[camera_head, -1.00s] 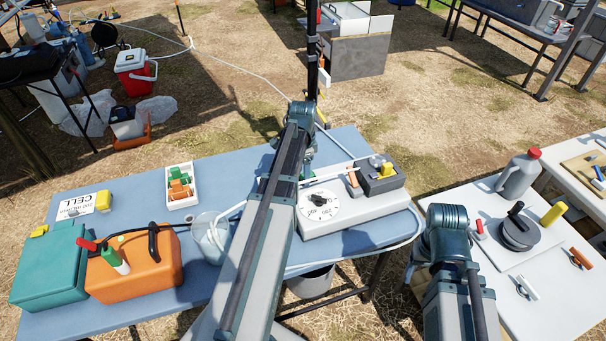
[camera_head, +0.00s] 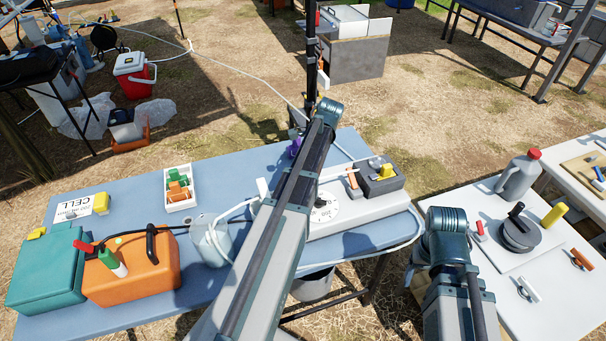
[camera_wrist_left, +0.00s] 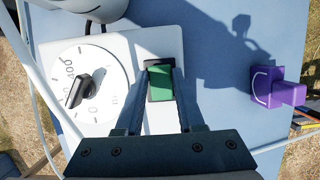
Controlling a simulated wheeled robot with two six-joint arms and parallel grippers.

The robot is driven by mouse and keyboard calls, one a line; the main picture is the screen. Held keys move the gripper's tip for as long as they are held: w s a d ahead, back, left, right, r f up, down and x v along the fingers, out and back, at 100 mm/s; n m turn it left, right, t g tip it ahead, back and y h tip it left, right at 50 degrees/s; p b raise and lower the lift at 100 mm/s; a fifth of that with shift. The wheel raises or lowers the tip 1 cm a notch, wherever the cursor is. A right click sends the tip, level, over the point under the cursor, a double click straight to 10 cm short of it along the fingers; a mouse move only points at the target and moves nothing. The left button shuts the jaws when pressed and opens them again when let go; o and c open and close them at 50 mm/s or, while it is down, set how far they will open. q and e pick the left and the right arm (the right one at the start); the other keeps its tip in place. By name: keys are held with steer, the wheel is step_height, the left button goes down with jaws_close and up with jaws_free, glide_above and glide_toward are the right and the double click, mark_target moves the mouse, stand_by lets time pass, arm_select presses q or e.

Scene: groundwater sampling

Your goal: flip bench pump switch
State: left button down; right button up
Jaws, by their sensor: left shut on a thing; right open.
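The bench pump is a white box (camera_head: 375,208) on the blue table, with a round dial (camera_head: 322,211) partly behind my left arm. In the left wrist view the dial (camera_wrist_left: 83,88) has a black knob, and beside it is a green rocker switch (camera_wrist_left: 160,84) in a dark frame. My left gripper (camera_wrist_left: 160,98) has its fingers on either side of the switch, shut on it. In the head view my left arm hides this gripper and the switch. My right gripper (camera_head: 447,222) is over the white table's near-left edge; its fingertips are hidden.
A dark box with a yellow knob (camera_head: 386,170) stands behind the pump. A purple object (camera_wrist_left: 275,88) lies at the blue table's far side. A clear beaker (camera_head: 211,238), orange case (camera_head: 130,270) and teal case (camera_head: 45,275) stand left. A pale hose (camera_head: 385,245) runs along the pump's front.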

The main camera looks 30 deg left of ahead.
arm_select(q)
steer(key=shift+w+d+g+y, duration=0.1)
steer(key=shift+g+y, duration=0.2)
steer(key=c, duration=0.5)
jaws_free()
steer(key=shift+r, duration=0.1)
steer(key=p+v, duration=1.2)
steer(key=v, duration=0.1)
steer(key=shift+w+d+r+p, duration=0.1)
steer(key=shift+w+r+p, duration=0.05)
steer(key=shift+r+p, duration=0.15)
steer(key=shift+f, duration=0.1)
